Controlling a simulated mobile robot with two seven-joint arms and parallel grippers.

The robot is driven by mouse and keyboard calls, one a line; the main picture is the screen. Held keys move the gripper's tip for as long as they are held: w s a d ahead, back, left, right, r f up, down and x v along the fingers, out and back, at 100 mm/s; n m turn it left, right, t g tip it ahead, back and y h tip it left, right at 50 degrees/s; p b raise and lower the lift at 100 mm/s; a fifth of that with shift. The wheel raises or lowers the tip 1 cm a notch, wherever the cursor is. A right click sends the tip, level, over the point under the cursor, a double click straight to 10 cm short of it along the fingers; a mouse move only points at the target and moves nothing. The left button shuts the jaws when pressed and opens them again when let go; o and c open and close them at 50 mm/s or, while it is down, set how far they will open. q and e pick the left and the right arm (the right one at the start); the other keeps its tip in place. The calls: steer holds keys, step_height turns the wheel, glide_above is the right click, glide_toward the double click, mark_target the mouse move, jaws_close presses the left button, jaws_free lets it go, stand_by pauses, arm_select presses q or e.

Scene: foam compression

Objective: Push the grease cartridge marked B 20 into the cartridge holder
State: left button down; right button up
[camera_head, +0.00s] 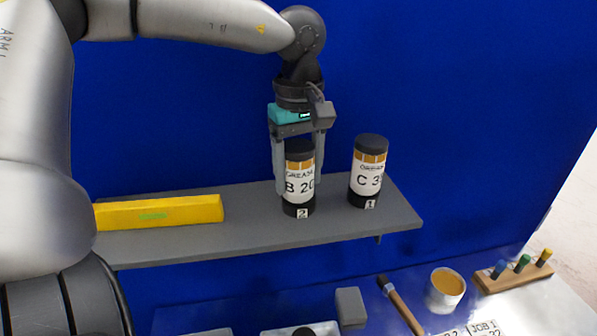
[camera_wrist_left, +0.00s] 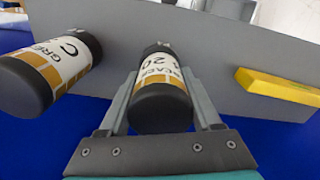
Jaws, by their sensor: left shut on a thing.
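The grease cartridge marked B 20 (camera_head: 298,207) is a dark cylinder with a white and orange label. It stands upright on the grey wall shelf (camera_head: 345,225). My left gripper (camera_head: 300,188) comes down from above with one finger on each side of it and is shut on it. In the left wrist view, the fingers (camera_wrist_left: 160,85) flank the cartridge (camera_wrist_left: 160,105). I cannot make out the cartridge holder with certainty; a pale item with a dark round spot (camera_head: 303,331) is cut off at the bottom edge. My right gripper is not in view.
A cartridge marked C 3 (camera_head: 368,172) stands close on the right. A yellow level (camera_head: 160,212) lies on the shelf's left. On the bench below are a grey block (camera_head: 350,307), a brush (camera_head: 400,305), a tin (camera_head: 446,288) and a wooden marker rack (camera_head: 515,274).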

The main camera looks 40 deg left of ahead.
mark_target(302, 145)
arm_select(q)
steer(key=shift+c, duration=0.4)
jaws_free()
steer(key=shift+p, duration=0.4)
steer(key=r, duration=0.1)
steer(key=r+b, duration=0.1)
steer(key=r, duration=0.3)
steer(key=shift+w+d+b, duration=0.1)
steer(key=shift+w+b, duration=0.2)
step_height(302, 145, up, 10)
steer(key=shift+d, duration=0.1)
